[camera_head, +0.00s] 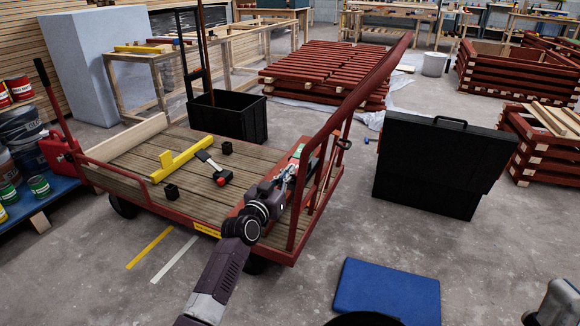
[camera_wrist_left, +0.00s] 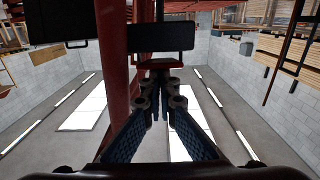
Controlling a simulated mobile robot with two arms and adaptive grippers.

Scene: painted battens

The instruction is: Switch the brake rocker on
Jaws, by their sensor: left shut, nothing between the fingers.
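My left gripper (camera_head: 290,174) is at the right end of the red-framed trolley (camera_head: 140,179), beside its tall red handle frame (camera_head: 346,103). In the left wrist view its fingers (camera_wrist_left: 160,92) are shut with nothing between them. Just past the fingertips is a small red part (camera_wrist_left: 159,64), with a dark flat plate (camera_wrist_left: 161,38) beyond it. I cannot tell whether either is the brake rocker, nor whether the fingertips touch it. In the head view the gripper and arm hide much of this spot, so no rocker position can be read.
A black case (camera_head: 443,165) stands to the right. A blue mat (camera_head: 388,290) lies on open floor in front.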

